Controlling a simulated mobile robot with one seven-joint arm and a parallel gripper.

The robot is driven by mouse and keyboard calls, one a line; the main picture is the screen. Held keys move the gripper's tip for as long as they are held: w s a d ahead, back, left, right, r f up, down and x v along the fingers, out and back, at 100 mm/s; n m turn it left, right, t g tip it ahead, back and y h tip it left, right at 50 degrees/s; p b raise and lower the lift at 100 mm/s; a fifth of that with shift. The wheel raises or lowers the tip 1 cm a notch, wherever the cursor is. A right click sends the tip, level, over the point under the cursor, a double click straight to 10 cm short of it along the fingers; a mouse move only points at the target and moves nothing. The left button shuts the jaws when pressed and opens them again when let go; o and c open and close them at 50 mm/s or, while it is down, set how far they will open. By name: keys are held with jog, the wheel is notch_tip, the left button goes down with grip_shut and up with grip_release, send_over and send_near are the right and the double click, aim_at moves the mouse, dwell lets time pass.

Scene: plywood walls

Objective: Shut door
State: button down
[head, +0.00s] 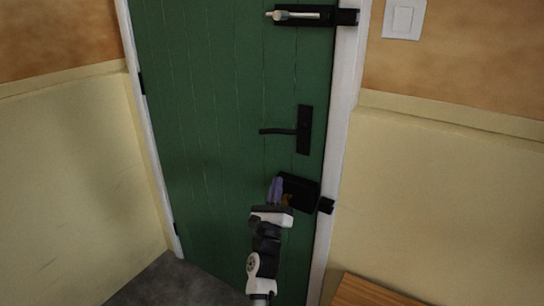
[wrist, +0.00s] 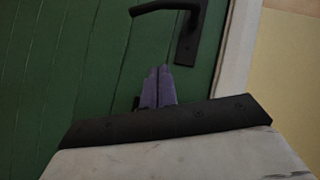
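The green plank door (head: 215,110) fills the middle of the head view and also shows in the wrist view (wrist: 70,60). It sits in or very near its white frame (head: 345,90); I cannot tell whether it is fully shut. Its black lever handle (head: 290,131) is on the right side, and the handle also shows at the top of the wrist view (wrist: 180,25). My gripper (head: 276,188) is below the handle, in front of the black lock box (head: 302,193). Its purple fingers (wrist: 158,86) are together with nothing seen between them. Contact with the door is unclear.
A bolt (head: 303,15) is high on the door's right side. Black hinges (head: 141,83) are on the left edge. A light switch (head: 403,19) is on the right wall. A wooden surface (head: 365,292) stands at the lower right. Grey floor (head: 170,285) shows at the lower left.

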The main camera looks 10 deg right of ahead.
jog(key=w+d+r+p, duration=0.1)
jog(key=w+r+p, duration=0.4)
jog(key=r, duration=0.4)
jog(key=shift+w, duration=0.8)
jog(key=shift+r, duration=0.1)
jog(key=shift+a+h+b, duration=0.1)
jog(key=shift+h+b, duration=0.2)
